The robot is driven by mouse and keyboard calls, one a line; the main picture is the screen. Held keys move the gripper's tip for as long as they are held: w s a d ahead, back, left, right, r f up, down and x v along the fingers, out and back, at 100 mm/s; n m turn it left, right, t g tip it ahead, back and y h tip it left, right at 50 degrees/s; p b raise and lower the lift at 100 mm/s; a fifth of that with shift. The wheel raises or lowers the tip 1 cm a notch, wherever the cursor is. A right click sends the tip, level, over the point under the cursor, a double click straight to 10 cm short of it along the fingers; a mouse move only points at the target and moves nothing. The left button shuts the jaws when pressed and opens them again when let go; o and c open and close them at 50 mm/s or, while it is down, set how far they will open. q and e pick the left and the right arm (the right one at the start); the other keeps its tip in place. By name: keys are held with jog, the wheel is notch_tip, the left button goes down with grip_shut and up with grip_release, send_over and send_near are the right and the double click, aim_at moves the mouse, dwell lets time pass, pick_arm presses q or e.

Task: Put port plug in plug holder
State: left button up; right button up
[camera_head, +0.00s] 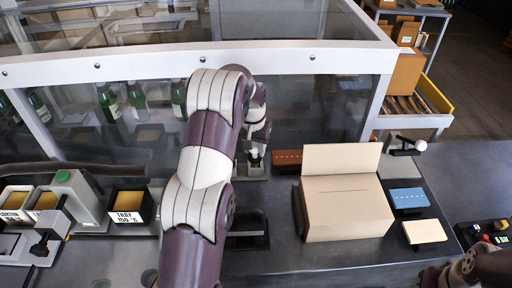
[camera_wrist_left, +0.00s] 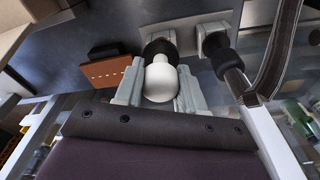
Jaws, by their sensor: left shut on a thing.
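The port plug is a white round-ended piece (camera_wrist_left: 161,82) between the grey fingers of my left gripper (camera_wrist_left: 160,92) in the left wrist view. The fingers are shut on it. A black round part (camera_wrist_left: 159,48) shows just beyond the white end; whether it belongs to the plug or a holder is unclear. A grey fitting with a black cylinder (camera_wrist_left: 222,60) stands beside it, possibly the plug holder. In the head view my left gripper (camera_head: 257,158) is low over the bench behind the carton, partly hidden by my arm. My right gripper's fingers cannot be made out at the lower right.
A glass-walled enclosure with green bottles (camera_head: 137,97) is behind. Labelled trays (camera_head: 128,203) stand left.

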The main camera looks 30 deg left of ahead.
aim_at(255, 153)
pick_arm(q)
jog(key=w+f+p, duration=0.1)
jog(key=f, duration=0.1)
jog(key=w+a+f+p, duration=0.1)
jog(key=f+p, duration=0.1)
jog(key=w+f+p, duration=0.1)
jog(key=f, duration=0.1)
jog(key=shift+a, duration=0.25)
jog(key=shift+w+f, duration=0.15)
jog(key=shift+w, duration=0.05)
jog(key=o, duration=0.6)
jog(key=shift+s+f, duration=0.1)
jog(key=shift+s, duration=0.05)
jog(key=o, duration=0.5)
jog(key=shift+s, duration=0.1)
jog(key=shift+c, duration=0.2)
